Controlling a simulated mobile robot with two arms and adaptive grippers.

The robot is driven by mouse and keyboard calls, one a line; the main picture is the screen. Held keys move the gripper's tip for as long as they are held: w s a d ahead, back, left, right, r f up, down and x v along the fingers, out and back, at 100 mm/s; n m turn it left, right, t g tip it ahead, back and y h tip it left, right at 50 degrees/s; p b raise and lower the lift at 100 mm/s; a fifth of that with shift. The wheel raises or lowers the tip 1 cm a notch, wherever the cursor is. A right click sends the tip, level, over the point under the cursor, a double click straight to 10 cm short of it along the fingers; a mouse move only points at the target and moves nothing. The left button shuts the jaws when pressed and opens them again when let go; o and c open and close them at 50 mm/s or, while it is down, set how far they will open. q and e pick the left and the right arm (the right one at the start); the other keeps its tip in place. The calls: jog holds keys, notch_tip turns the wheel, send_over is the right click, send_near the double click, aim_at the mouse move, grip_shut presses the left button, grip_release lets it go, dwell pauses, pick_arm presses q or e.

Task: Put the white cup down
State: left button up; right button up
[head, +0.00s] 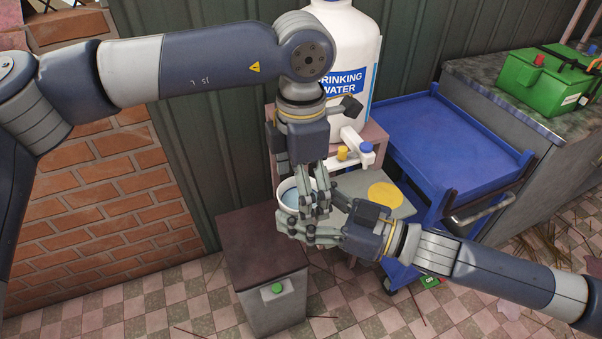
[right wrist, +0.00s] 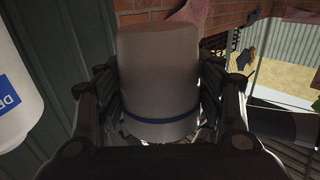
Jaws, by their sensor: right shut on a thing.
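The white cup (head: 284,191) is near the centre of the head view, with a bluish surface inside its rim. My right gripper (head: 308,236) reaches in from the right and is shut on the cup. In the right wrist view the cup (right wrist: 158,85), with a dark blue band, sits between the fingers. My left gripper (head: 316,208) points down from above, its fingers overlapping the cup's right side in the picture. Whether it touches the cup, or how far its fingers are apart, is unclear. The fingers hide part of the cup, and its base is not visible.
A grey cabinet with a dark brown top (head: 245,243) and green button stands below left of the cup. A drinking-water jug (head: 345,75) with a tap stands behind. A yellow disc (head: 385,196) lies on a grey surface. A blue cart (head: 440,135) is to the right.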

jog(key=shift+r, duration=0.1)
pick_arm(q)
jog(key=c, duration=1.4)
jog(key=shift+c, duration=0.8)
pick_arm(e)
jog(key=o, duration=1.4)
jog(key=shift+o, duration=0.2)
